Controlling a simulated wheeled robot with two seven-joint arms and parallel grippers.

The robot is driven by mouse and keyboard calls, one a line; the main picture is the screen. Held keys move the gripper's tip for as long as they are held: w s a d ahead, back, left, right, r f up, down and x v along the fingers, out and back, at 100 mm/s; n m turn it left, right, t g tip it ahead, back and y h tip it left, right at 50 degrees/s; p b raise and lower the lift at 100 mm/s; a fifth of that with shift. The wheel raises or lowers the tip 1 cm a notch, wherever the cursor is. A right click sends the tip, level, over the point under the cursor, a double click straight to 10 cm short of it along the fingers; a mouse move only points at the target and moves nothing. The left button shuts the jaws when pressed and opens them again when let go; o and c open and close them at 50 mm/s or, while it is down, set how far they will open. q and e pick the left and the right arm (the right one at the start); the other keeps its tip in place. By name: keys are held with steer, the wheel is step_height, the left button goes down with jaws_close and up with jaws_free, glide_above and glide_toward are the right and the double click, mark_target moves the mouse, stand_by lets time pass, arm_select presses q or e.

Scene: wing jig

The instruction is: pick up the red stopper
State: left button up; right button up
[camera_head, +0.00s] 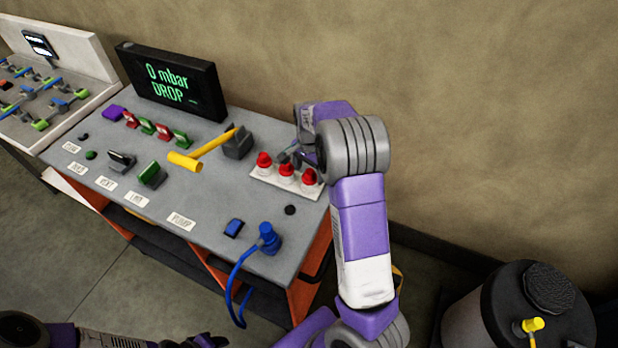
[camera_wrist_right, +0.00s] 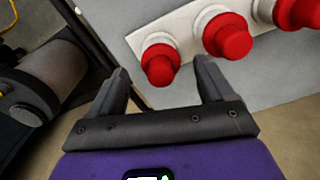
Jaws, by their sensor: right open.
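Three red stoppers in white collars stand in a row on a white strip (camera_head: 258,174). In the head view they are a left (camera_head: 264,159), a middle (camera_head: 286,169) and a right one (camera_head: 309,176). My right gripper (camera_wrist_right: 163,78) is open and empty, just behind the row in the head view, partly hidden by its own wrist. In the right wrist view the leftmost stopper (camera_wrist_right: 160,65) appears between the fingertips, with no visible contact. The others, middle (camera_wrist_right: 228,38) and rightmost (camera_wrist_right: 295,12), lie to the right. My left arm shows at the bottom left; its jaws are unclear.
The grey bench (camera_head: 212,205) carries a yellow-handled lever (camera_head: 205,152), a blue plug (camera_head: 268,238) with a cable, and several switches. A display (camera_head: 172,82) reading "0 mbar DROP" stands at the back. A dark tank (camera_head: 520,310) stands on the floor at right.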

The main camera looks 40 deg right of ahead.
mark_target(310, 171)
steer(key=shift+f, duration=0.85)
steer(key=shift+c, duration=0.5)
steer(key=c, duration=1)
steer(key=shift+r, duration=0.1)
step_height(310, 171, up, 9)
steer(key=shift+r+p, duration=0.2)
steer(key=shift+p, duration=0.5)
steer(key=shift+r+p, duration=1.6)
steer(key=shift+r, duration=0.15)
